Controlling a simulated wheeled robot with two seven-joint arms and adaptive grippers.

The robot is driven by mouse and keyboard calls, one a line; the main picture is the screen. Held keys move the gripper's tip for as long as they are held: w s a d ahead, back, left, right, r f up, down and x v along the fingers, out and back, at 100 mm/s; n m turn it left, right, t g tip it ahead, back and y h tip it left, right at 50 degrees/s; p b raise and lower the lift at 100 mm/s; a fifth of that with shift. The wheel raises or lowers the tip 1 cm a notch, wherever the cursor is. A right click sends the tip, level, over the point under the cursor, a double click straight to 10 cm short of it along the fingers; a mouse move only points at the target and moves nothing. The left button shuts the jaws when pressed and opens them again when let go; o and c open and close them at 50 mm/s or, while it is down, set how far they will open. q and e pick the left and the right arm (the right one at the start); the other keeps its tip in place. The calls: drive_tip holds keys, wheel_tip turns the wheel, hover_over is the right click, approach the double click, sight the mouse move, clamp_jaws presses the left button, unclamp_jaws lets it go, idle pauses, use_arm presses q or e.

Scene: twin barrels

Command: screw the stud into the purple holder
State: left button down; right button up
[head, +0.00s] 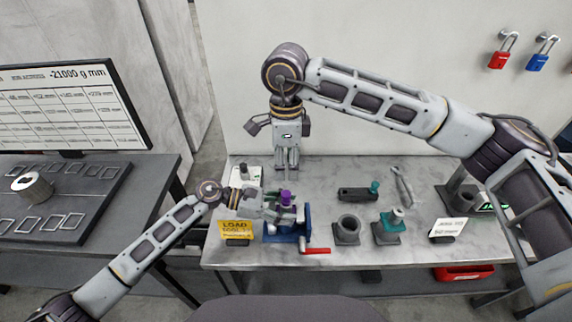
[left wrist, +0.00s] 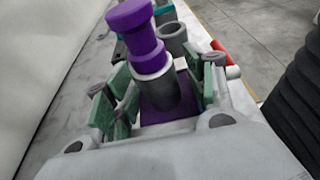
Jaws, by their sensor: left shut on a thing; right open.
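The purple stud (head: 286,197) stands upright above the blue vise (head: 298,236). In the left wrist view the purple stud (left wrist: 139,37) has a wide head and a narrower neck, and its lower end is hidden inside a grey cylinder. That cylinder, on a purple base, looks like the purple holder (left wrist: 158,95). My left gripper (head: 279,204) comes in from the left with its green pads either side of the holder; exact contact is hard to see. My right gripper (head: 287,162) points down, open and empty, behind and above the stud.
An empty dark grey holder (head: 347,231) and a teal-marked holder (head: 387,236) with a teal piece stand to the right. A dark block (head: 356,195) lies behind. A yellow sign (head: 236,228) is at left. The vise's red handle (head: 316,251) reaches the front edge.

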use_arm(q)
drive_tip(key=shift+c, duration=2.2)
unclamp_jaws()
drive_tip(key=shift+a, duration=0.1)
drive_tip(key=v, duration=1.2)
